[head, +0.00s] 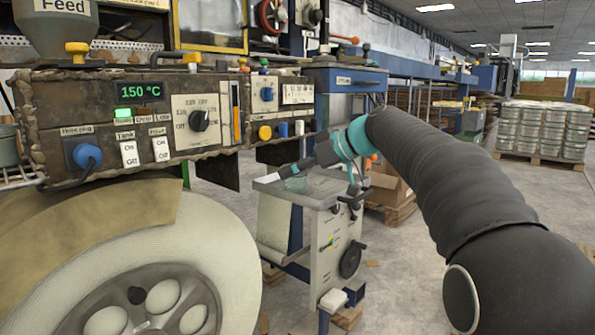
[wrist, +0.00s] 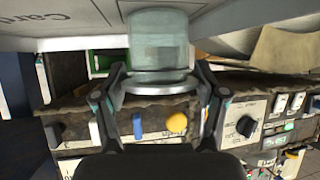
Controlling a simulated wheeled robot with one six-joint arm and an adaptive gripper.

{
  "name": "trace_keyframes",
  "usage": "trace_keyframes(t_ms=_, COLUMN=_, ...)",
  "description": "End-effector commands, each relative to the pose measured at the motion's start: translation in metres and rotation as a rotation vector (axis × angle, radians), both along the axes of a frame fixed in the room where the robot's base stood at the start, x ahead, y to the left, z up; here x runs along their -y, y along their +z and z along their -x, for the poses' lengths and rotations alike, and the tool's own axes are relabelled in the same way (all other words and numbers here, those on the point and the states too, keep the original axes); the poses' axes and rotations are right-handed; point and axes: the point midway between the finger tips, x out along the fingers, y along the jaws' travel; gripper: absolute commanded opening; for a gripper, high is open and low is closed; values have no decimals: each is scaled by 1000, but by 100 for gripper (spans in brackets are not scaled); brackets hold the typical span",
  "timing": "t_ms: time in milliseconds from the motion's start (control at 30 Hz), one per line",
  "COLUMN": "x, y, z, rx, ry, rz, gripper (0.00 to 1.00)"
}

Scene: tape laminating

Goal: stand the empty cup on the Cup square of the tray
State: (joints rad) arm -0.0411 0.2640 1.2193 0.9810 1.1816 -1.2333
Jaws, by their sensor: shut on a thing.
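The cup (wrist: 158,45) is clear, greenish and looks empty. My gripper (wrist: 162,82) is shut on it, with one finger on each side. In the head view the cup (head: 296,184) is small and looks upright, below my gripper (head: 305,166) and over the tray (head: 328,196). The light grey tray (wrist: 60,28) fills the top of the wrist view, upside down, with lettering that reads like "Card". The cup's far end overlaps the tray there; I cannot tell if it touches. The Cup square's label is not readable.
The tray tops a grey stand (head: 335,245) with a black handwheel. A control panel (head: 140,120) with knobs and switches stands to the left, above a large pale roll (head: 215,235). An open carton (head: 388,185) is behind the stand. Open floor lies to the right.

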Motion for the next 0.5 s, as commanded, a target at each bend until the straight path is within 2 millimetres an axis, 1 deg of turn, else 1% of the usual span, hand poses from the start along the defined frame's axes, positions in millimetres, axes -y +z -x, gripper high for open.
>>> trace_keyframes(t_ms=167, x=0, y=1, z=0, rx=0, ry=0, rz=-1, gripper=36)
trace_keyframes(t_ms=300, x=0, y=-3, z=0, rx=0, ry=0, rz=0, gripper=36)
trace_keyframes(t_ms=333, x=0, y=-2, z=0, rx=0, ry=0, rz=0, gripper=79)
trace_keyframes(t_ms=367, x=0, y=-2, z=0, rx=0, ry=0, rz=0, gripper=86)
trace_keyframes(t_ms=400, x=0, y=-2, z=0, rx=0, ry=0, rz=0, gripper=96)
trace_keyframes(t_ms=500, x=0, y=-2, z=0, rx=-1, ry=0, rz=0, gripper=97)
